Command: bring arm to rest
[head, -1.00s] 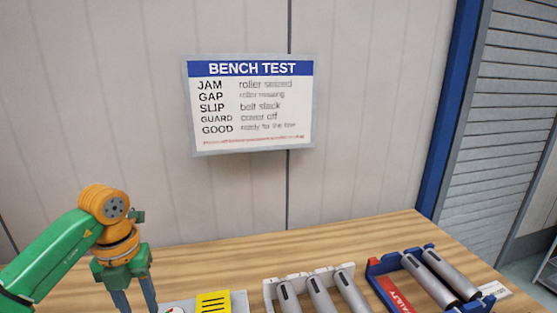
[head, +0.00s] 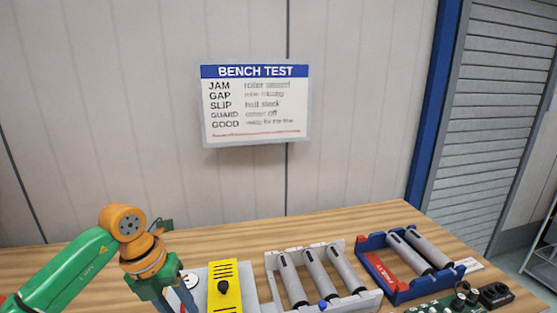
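My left arm comes in from the left in the head view. Its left gripper (head: 176,300) points down over the wooden bench at the lower left, beside a grey unit with a yellow cover. The fingers run out of the bottom of the frame, so their tips and whatever is between them are hidden. My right arm and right gripper do not show.
A yellow slotted cover (head: 225,287) with a black knob sits right of the gripper. A white rack (head: 366,302) holds several grey rollers. A blue bin (head: 403,293) with a red label holds two rollers. A green circuit board (head: 440,307) lies at front right. A BENCH TEST sign (head: 255,104) hangs on the wall.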

